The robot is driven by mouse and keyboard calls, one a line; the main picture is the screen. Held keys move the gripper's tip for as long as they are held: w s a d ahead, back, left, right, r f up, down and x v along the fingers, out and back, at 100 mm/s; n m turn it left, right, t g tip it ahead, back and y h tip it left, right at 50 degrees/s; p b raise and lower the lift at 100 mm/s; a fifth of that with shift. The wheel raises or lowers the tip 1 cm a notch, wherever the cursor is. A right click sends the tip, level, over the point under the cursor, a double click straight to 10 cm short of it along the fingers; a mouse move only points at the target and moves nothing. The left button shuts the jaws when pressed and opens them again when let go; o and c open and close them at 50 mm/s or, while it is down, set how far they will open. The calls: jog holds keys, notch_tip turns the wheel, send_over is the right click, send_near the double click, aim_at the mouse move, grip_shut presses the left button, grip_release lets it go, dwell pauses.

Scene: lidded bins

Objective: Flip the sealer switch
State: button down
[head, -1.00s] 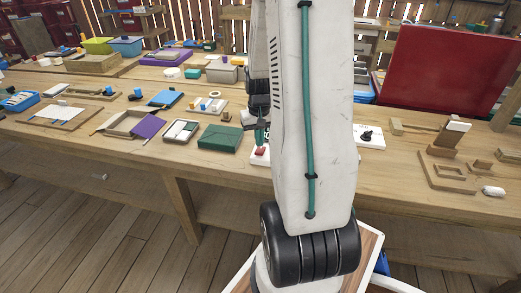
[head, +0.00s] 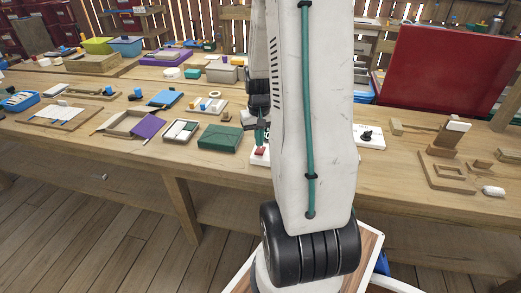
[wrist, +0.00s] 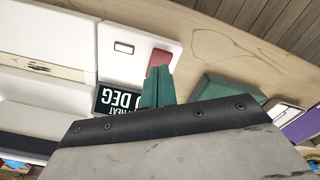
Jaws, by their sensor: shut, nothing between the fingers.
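The sealer is a white device (wrist: 140,30) lying on the bench, upper left in the wrist view. It has a red switch (wrist: 159,58), a small framed window (wrist: 124,47) and a black display (wrist: 118,101) with pale lettering that includes "HEAT" and "DEG". In the head view the red switch (head: 260,151) shows just left of my arm, which hides most of the sealer. My gripper (wrist: 158,78) has green fingers closed together with nothing between them. Their tips are right at the red switch; I cannot tell whether they touch it. My gripper (head: 261,138) also shows in the head view.
A green box (head: 219,138) stands left of the sealer on the wooden bench (head: 215,167). A white plate with a black knob (head: 368,136) lies to the right. A large red panel (head: 445,70) rises at the back right. Bare bench lies along the front edge.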

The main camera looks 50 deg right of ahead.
aim_at(260, 151)
jog(key=shift+f, duration=1.35)
dwell(0.6)
jog(key=shift+r, duration=3.55)
jog(key=s+a+r+n, duration=0.2)
jog(key=s+a+r, duration=0.2)
jog(key=a, duration=0.6)
jog(key=s+a+r+n+t, duration=0.1)
jog(key=s+a+r+n, duration=0.2)
jog(key=a+r, duration=0.4)
jog(key=s+a+r+n, duration=0.2)
jog(key=s+a+r, duration=0.3)
jog(key=a, duration=0.8)
jog(key=shift+s+a+r, duration=0.3)
jog(key=shift+r, duration=0.4)
